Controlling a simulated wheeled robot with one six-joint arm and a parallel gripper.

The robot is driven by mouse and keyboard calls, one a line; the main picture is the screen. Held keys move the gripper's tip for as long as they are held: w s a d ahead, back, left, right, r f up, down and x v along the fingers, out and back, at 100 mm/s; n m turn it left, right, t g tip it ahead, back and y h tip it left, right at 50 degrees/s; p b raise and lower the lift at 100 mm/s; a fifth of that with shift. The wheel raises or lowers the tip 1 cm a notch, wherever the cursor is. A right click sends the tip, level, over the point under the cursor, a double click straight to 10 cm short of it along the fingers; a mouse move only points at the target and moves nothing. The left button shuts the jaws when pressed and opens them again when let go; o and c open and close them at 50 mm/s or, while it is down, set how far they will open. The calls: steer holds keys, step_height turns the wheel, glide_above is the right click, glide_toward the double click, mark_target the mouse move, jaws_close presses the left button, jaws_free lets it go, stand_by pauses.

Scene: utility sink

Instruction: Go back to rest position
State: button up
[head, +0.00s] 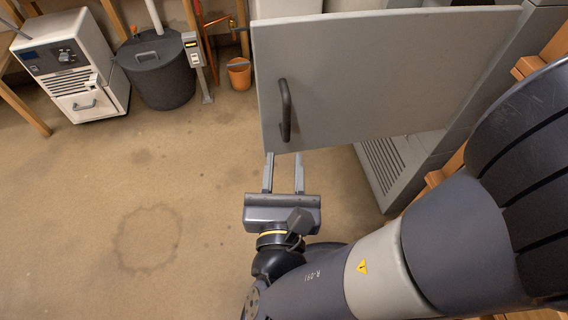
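My gripper (283,174) is in the head view, low at the middle, below the lower edge of a grey door (390,75). Its two fingers point up the picture and stand apart, with nothing between them. The door is swung out from a grey cabinet (400,165) at the right. The door's dark handle (286,110) is just above my fingertips in the picture and apart from them. The cabinet's inside is mostly hidden behind the door.
A white machine (75,65), a dark lidded bin (157,72), a small post (197,68) and an orange bucket (239,73) stand along the back left. A wooden frame (535,60) is at the right. The floor (130,190) at left is clear.

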mark_target(286, 122)
steer(key=shift+w, duration=0.2)
stand_by(0.5)
steer(key=shift+w+d+b, duration=0.15)
steer(key=shift+w+b, duration=0.6)
steer(key=shift+w, duration=3.95)
steer(key=shift+s, duration=0.15)
